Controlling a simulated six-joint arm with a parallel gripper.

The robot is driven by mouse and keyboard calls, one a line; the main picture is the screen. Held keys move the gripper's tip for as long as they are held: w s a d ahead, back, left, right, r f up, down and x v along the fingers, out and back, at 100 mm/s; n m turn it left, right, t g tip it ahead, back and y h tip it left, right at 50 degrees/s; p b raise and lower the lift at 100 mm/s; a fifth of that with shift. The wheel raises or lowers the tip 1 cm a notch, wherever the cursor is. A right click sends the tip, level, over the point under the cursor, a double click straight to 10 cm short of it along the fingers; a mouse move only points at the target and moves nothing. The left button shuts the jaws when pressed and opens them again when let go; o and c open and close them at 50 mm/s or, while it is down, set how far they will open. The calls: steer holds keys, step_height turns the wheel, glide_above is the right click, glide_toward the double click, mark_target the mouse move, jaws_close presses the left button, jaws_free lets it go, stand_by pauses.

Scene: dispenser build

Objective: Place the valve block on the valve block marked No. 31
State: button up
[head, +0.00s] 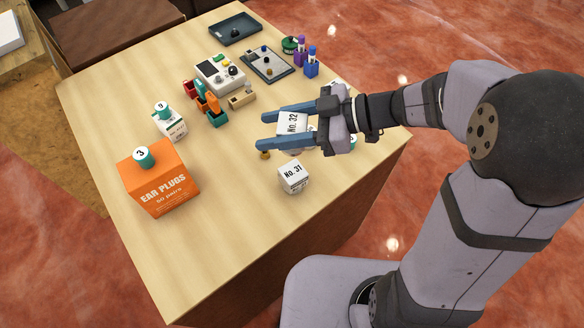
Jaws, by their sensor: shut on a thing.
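My gripper (262,130) reaches in from the right with its two blue fingers pointing left. It is shut on a white block marked No. 32 (291,124), which sits between the fingers. The fingers and the gripper body hide part of that block. A white block marked No. 31 (293,177) stands on the table below my gripper in the picture, apart from it, with its top face clear. From this one view I cannot tell how high the held block is above the table.
An orange ear plugs box (160,180) with a green cap numbered 3 stands at the left. A small white box (171,127) with a green cap numbered 9 is behind it. A grey device (219,74), trays and coloured parts fill the back. The wooden table (225,255) is bare in front.

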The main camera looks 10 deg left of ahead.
steer(key=shift+f+p, duration=0.3)
steer(key=shift+f, duration=4.65)
steer(key=shift+f, duration=0.15)
steer(key=o, duration=1.5)
steer(key=b+v, duration=0.2)
steer(key=v, duration=1)
steer(key=shift+b, duration=0.35)
steer(key=shift+d, duration=0.1)
